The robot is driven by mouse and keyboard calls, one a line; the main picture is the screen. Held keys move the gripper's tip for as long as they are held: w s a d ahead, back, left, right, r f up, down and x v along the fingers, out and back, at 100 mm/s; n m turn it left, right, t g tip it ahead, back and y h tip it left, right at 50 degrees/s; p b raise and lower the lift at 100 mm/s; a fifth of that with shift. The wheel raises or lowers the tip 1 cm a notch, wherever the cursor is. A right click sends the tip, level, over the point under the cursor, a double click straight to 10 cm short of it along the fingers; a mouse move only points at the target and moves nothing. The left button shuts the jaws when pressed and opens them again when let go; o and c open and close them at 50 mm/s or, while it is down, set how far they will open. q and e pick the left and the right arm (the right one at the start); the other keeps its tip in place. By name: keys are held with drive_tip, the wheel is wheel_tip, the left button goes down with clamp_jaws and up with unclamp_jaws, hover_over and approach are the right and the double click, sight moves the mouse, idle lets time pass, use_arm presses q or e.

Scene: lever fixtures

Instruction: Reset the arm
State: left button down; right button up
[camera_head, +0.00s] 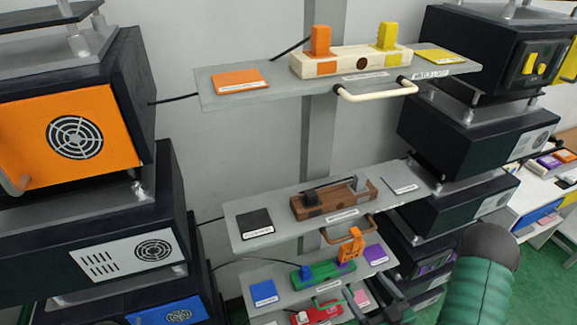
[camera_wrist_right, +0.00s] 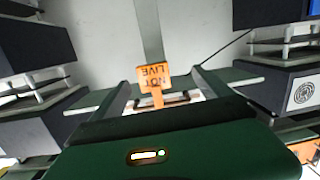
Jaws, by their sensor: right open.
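Lever fixtures sit on stacked grey shelves in the head view. The top cream fixture (camera_head: 350,61) has an upright orange lever (camera_head: 320,40) and an upright yellow lever (camera_head: 387,36). The brown fixture (camera_head: 335,200) below has a black lever (camera_head: 311,197) and a grey lever (camera_head: 359,183). A green fixture (camera_head: 322,273) has a blue lever (camera_head: 305,272); a red fixture (camera_head: 318,313) is lowest. An orange lettered tag (camera_head: 351,246) stands near the green fixture; it also shows in the wrist view (camera_wrist_right: 154,77). My right gripper (camera_wrist_right: 160,90) is open, the tag showing between its fingers. My left gripper is not visible.
Dark cabinets (camera_head: 75,230) stand at left, with an orange vented panel (camera_head: 70,137). More dark cabinets (camera_head: 470,130) stand at right. A cream handle (camera_head: 377,91) projects from the top shelf, and a brown handle (camera_head: 347,230) from the shelf below. Cables run behind.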

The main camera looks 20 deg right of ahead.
drive_tip(key=w+a+f+g+h+b, duration=0.1)
drive_tip(key=w+f+g+b, duration=0.25)
drive_tip(key=f, duration=0.25)
drive_tip(key=w+a+f+g+h+b, duration=0.1)
drive_tip(key=w+f+g+h+b, duration=0.1)
drive_tip(key=f+g+b, duration=0.35)
drive_tip(key=s+a+r+m+g+b, duration=0.1)
drive_tip(key=s+a+m+g+b, duration=0.1)
drive_tip(key=s+a, duration=0.7)
drive_tip(key=s+g+b, duration=0.1)
drive_tip(key=g, duration=0.1)
drive_tip(key=shift+a+g+y+b, duration=0.2)
drive_tip(key=shift+g+y+b, duration=0.1)
drive_tip(key=shift+g+b, duration=0.1)
drive_tip(key=shift+s+a, duration=0.15)
drive_tip(key=shift+a, duration=0.1)
drive_tip(key=shift+d, duration=0.1)
